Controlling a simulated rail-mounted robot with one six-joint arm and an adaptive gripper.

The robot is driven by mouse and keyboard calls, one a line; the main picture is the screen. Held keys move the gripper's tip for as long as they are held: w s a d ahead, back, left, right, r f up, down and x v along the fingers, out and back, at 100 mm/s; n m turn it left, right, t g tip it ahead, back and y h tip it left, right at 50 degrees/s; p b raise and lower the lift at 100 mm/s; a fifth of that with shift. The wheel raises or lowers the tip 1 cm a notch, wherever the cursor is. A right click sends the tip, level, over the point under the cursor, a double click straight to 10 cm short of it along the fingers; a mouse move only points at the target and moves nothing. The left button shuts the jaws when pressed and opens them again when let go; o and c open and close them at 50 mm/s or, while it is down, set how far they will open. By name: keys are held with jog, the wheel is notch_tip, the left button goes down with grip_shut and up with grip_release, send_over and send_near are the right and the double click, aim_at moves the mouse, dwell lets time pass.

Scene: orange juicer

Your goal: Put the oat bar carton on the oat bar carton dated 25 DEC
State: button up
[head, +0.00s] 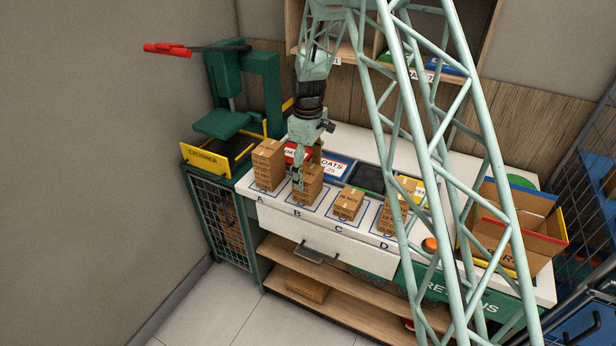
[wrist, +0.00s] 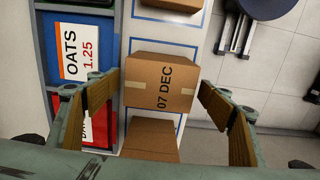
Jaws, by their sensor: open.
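In the wrist view, a brown carton (wrist: 155,82) with the date 07 DEC on top lies between my gripper's (wrist: 159,86) fingers. The fingers are open, one on each side and apart from it. In the head view, my gripper (head: 300,184) is down at the cartons (head: 311,181) on spot B. Other brown cartons stand on spot A (head: 268,165), on spot C (head: 347,204) and on spot D (head: 391,216). The C carton's date looks like 28 NOV. I cannot read a 25 DEC date on any carton.
Behind the cartons are a red bin (head: 291,153), a blue OATS bin (head: 330,167) and a dark bin (head: 369,176). A green crusher (head: 225,123) stands left. An open cardboard box (head: 515,215) and an orange button (head: 430,245) are on the right.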

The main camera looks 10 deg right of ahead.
aim_at(308, 172)
notch_tip(308, 172, up, 10)
jog(key=shift+f, duration=0.1)
jog(key=shift+r, duration=0.3)
jog(key=shift+r, duration=0.1)
dwell(0.9)
